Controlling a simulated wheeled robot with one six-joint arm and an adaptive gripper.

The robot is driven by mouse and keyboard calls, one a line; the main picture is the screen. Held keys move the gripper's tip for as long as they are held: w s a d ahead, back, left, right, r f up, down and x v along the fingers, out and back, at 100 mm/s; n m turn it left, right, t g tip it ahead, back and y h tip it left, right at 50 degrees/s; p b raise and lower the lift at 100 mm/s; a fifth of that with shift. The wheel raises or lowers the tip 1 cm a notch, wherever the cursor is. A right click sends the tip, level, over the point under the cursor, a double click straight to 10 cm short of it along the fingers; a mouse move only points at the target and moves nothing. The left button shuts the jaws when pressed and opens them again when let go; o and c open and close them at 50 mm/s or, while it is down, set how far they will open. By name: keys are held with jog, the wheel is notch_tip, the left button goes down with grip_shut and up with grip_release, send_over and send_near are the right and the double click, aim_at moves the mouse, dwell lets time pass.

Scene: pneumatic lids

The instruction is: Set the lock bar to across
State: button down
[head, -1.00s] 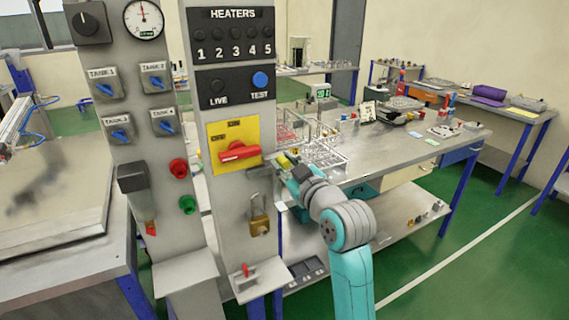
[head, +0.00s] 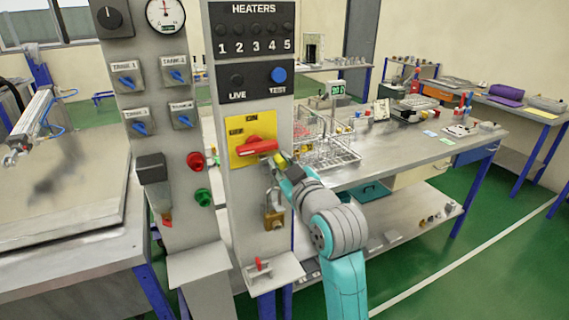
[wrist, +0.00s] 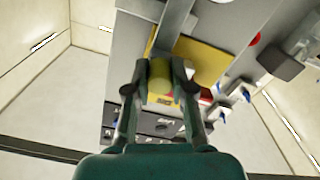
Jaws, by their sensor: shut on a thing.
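The lock bar looks like a grey bar (wrist: 174,35) with a yellow grip (wrist: 161,72) at its end. My gripper (wrist: 160,84) is shut on the yellow grip, with one finger on each side. In the head view my gripper (head: 284,160) is at the panel's right edge, just below and right of the red handle (head: 262,147) on its yellow plate (head: 237,156). The red handle lies nearly level. The bar's far end and pivot are hard to make out in the head view.
A brass padlock (head: 275,218) hangs on the panel below my gripper. Red (head: 196,160) and green (head: 202,195) buttons are on the panel to the left. A workbench (head: 420,146) with wire racks stands behind my arm. Green floor at right is clear.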

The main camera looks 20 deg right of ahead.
jog(key=c, duration=1)
grip_release()
jog(key=shift+a, duration=0.3)
jog(key=s, duration=0.7)
jog(key=shift+s, duration=0.25)
